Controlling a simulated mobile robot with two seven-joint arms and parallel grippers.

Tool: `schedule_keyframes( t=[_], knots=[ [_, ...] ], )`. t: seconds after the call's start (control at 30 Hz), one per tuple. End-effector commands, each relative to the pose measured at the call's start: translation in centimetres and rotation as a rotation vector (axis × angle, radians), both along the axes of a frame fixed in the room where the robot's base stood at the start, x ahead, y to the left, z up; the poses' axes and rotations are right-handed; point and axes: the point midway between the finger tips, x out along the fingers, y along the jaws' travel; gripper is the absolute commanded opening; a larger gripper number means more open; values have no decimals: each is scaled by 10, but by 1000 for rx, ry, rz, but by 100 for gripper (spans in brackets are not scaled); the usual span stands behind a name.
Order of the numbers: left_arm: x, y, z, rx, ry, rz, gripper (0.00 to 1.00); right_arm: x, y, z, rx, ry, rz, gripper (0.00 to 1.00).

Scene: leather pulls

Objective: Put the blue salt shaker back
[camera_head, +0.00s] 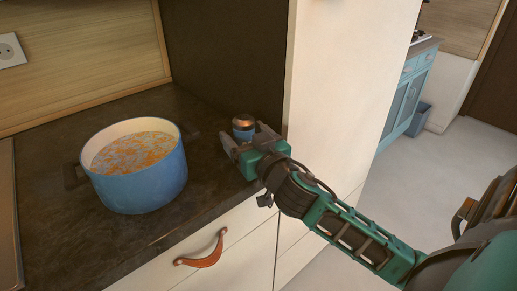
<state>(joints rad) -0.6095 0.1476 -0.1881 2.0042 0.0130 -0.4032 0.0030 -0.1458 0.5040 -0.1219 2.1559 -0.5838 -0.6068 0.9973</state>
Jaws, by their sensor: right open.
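The blue salt shaker (242,132) with a copper-coloured top stands upright on the dark countertop (130,235), near the tall cabinet side. My right gripper (244,137) is open at the shaker, with one finger on its left and the other on its right. The gripper body hides the shaker's lower part. I cannot tell whether the fingers touch it. My left gripper is not in view.
A blue pot (147,187) of soup with dark handles stands on the counter left of the shaker. A drawer with a leather pull (204,253) is below the counter edge. A white cabinet panel (335,90) rises right of the shaker.

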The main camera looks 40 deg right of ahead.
Motion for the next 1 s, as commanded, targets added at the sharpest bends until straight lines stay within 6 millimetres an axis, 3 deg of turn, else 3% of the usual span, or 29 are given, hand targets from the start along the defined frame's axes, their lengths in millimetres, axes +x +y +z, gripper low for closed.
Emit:
schedule_keyframes(
  t=[0.6, 1.0],
  knots=[
    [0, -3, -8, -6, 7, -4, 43, -99, 15, -3, 5, 3, -1, 80],
    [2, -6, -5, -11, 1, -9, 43, -115, 17, 0, 0, 0, -1, 80]
  ],
)
